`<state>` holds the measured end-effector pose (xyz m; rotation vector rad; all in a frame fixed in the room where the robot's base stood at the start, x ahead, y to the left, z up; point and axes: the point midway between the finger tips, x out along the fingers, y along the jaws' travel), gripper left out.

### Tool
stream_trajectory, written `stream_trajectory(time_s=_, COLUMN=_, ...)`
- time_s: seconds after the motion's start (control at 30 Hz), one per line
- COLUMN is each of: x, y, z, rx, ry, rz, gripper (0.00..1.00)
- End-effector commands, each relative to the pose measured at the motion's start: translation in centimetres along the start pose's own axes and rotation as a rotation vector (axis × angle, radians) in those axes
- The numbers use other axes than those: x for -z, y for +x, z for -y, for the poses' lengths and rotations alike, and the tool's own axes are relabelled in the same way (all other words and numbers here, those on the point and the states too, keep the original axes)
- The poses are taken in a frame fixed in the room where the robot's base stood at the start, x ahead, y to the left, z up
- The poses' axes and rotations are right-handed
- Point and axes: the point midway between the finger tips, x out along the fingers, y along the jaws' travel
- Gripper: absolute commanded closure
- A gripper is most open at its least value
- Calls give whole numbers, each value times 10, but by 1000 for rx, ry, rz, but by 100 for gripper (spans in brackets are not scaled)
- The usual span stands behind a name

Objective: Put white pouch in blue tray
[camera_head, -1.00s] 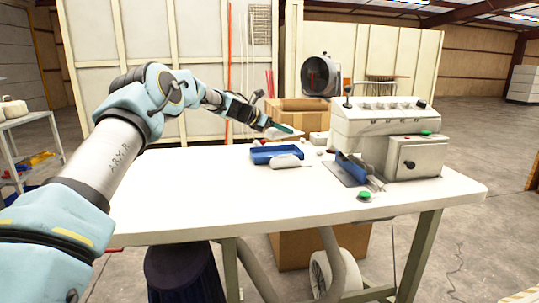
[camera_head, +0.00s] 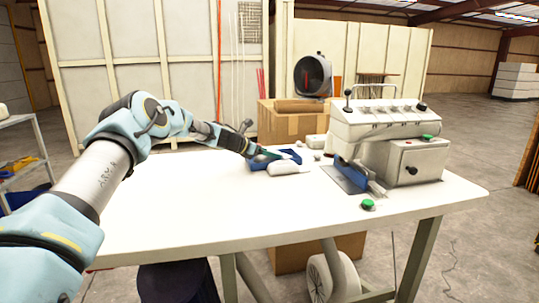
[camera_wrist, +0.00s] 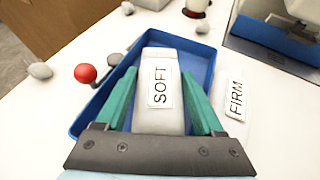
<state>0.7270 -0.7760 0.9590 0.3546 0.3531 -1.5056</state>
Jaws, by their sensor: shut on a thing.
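My gripper (camera_wrist: 161,85) has teal fingers on both sides of a white pouch marked SOFT (camera_wrist: 168,65) and is shut on it. In the wrist view this pouch lies within the outline of the blue tray (camera_wrist: 93,112); I cannot tell if it touches the tray floor. A second white pouch marked FIRM (camera_wrist: 236,100) lies on the table just right of the tray. In the head view my gripper (camera_head: 272,155) is at the blue tray (camera_head: 258,165), hiding part of it. The FIRM pouch (camera_head: 290,170) lies in front of the tray.
A red ball-topped knob (camera_wrist: 85,73) and small pale lumps (camera_wrist: 40,70) are left of the tray. A grey-white machine (camera_head: 385,130) with a blue part stands on the right of the table (camera_head: 200,210). A cardboard box (camera_head: 293,122) is behind. The table's front is clear.

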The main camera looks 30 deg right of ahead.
Motion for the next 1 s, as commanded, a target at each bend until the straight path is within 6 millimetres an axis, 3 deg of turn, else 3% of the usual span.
stream_trajectory(time_s=0.23, x=6, y=3, z=0, rx=0, ry=1, rz=1, gripper=92)
stream_trajectory(time_s=0.27, x=6, y=3, z=0, rx=0, ry=1, rz=0, gripper=29)
stream_trajectory(time_s=0.37, x=6, y=3, z=0, rx=0, ry=1, rz=0, gripper=18)
stream_trajectory(time_s=0.77, x=7, y=-5, z=0, rx=0, ry=1, rz=1, gripper=17)
stream_trajectory(time_s=1.0, x=8, y=-49, z=-2, rx=-3, ry=0, rz=1, gripper=17)
